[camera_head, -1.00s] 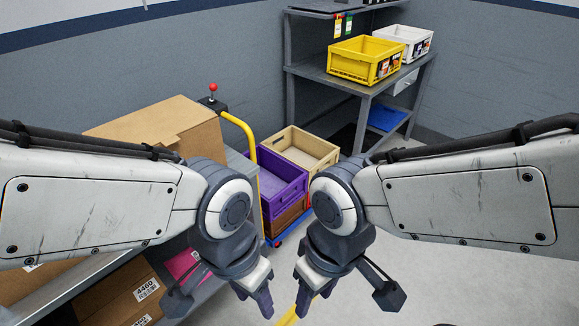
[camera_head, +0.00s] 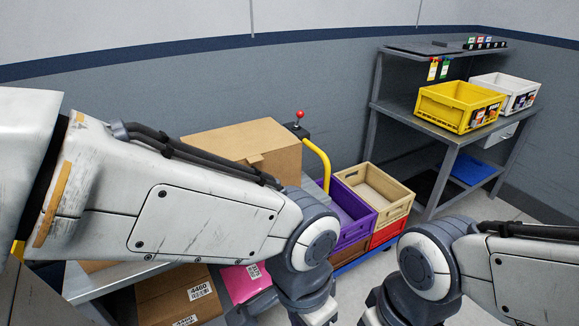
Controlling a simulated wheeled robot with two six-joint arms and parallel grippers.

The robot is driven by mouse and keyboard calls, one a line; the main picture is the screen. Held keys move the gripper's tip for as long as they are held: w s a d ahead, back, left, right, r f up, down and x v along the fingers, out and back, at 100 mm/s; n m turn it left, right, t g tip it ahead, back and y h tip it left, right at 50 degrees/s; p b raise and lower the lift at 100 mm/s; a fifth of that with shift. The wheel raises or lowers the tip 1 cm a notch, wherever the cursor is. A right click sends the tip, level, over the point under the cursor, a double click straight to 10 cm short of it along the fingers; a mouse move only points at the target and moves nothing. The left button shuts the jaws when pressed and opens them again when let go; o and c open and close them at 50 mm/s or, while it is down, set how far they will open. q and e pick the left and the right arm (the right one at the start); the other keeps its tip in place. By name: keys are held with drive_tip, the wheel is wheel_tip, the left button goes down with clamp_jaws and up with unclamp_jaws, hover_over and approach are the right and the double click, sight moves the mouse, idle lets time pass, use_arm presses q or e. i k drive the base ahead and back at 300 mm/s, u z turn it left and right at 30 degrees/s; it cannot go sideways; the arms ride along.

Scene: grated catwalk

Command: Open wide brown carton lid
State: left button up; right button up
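The wide brown carton (camera_head: 246,140) stands behind my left arm, on top of a grey cart. Its top looks closed, with a small tab at the front edge. My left forearm hides its lower left part. My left gripper (camera_head: 316,316) is at the bottom edge of the picture, below and right of the carton and apart from it. My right gripper (camera_head: 378,316) is at the bottom edge too, farther right. The fingertips of both are cut off, so their opening cannot be told.
Smaller labelled cartons (camera_head: 178,298) and a pink package (camera_head: 243,283) sit on the lower shelf. Purple (camera_head: 352,232), tan (camera_head: 400,208) and red crates stand on a blue dolly right of the cart. A workbench (camera_head: 425,122) with yellow (camera_head: 440,108) and white bins (camera_head: 513,88) stands at right.

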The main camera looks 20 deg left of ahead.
sight(252, 139)
drive_tip(key=k, duration=1.3)
drive_tip(key=u, duration=0.6)
drive_tip(key=i, duration=1.3)
drive_tip(key=z, duration=0.25)
